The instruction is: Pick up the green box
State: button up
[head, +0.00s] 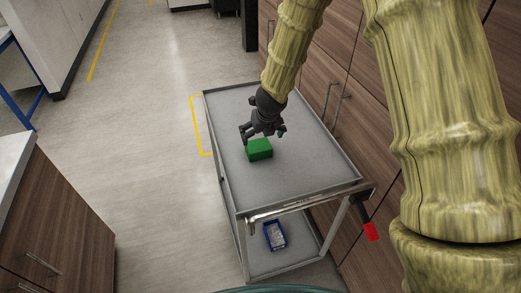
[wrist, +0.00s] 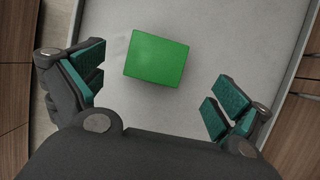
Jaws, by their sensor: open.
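A green box (head: 260,149) lies on the grey top of a metal cart (head: 285,187). My gripper (head: 262,133) is over the cart top, close to the box and just behind it in the head view. In the wrist view the green box (wrist: 157,60) lies whole and slightly turned, ahead of and between the spread fingers. The open gripper (wrist: 157,92) has teal pads and nothing between them. The fingers look apart from the box; their exact height above it is hard to tell.
Wooden cabinets (head: 349,107) stand close on the right. Floor (head: 150,150) is free on the left.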

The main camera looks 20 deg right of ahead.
aim_at(259, 145)
jog(key=shift+x, duration=1.65)
jog(key=shift+w+a+f+p, duration=0.1)
jog(key=shift+w+f+p, duration=0.1)
jog(key=shift+f+p, duration=0.95)
jog(key=shift+x, duration=1.5)
jog(key=shift+s, duration=0.15)
jog(key=c, duration=1.1)
